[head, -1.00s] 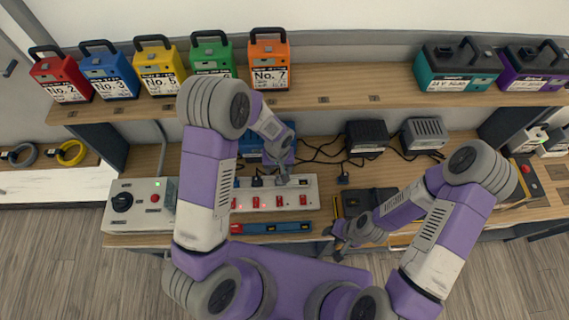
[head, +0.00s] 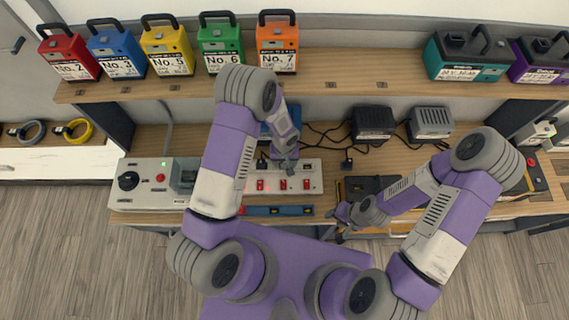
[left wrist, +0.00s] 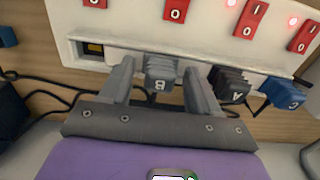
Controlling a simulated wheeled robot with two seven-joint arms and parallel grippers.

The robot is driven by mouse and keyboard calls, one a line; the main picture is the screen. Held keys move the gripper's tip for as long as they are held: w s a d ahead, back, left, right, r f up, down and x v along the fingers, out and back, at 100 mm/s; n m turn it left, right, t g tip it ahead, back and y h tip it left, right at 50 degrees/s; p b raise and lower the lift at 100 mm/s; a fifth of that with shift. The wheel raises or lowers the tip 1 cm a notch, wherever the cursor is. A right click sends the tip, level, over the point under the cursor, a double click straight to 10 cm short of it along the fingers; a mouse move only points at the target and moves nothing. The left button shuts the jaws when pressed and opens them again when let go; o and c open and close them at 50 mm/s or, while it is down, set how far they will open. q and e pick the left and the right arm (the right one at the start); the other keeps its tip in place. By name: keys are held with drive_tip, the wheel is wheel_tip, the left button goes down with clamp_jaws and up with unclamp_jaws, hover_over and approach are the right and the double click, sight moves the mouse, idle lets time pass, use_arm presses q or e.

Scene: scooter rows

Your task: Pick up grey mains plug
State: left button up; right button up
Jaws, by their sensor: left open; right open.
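In the left wrist view, a grey plug (left wrist: 160,72) marked B sits at the near edge of the white power strip (left wrist: 140,42). My left gripper (left wrist: 157,78) is open, with one finger on each side of this plug. I cannot tell whether either finger touches it. In the head view, my left gripper (head: 289,167) is over the strip (head: 314,178), and the grey plug is not clearly visible beneath it. My right gripper (head: 344,222) is open and empty at the bench's front edge, near a dark tray (head: 368,186).
A dark plug (left wrist: 231,84) marked A and a blue plug (left wrist: 284,92) marked C sit to the right of the grey plug. An empty socket (left wrist: 93,48) is at its left. Black cables run behind. A control box (head: 150,183) stands left of the strip.

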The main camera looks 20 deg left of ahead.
use_arm(q)
drive_tip(key=c, duration=1.1)
drive_tip(key=shift+o, duration=0.2)
drive_tip(key=shift+r, duration=0.15)
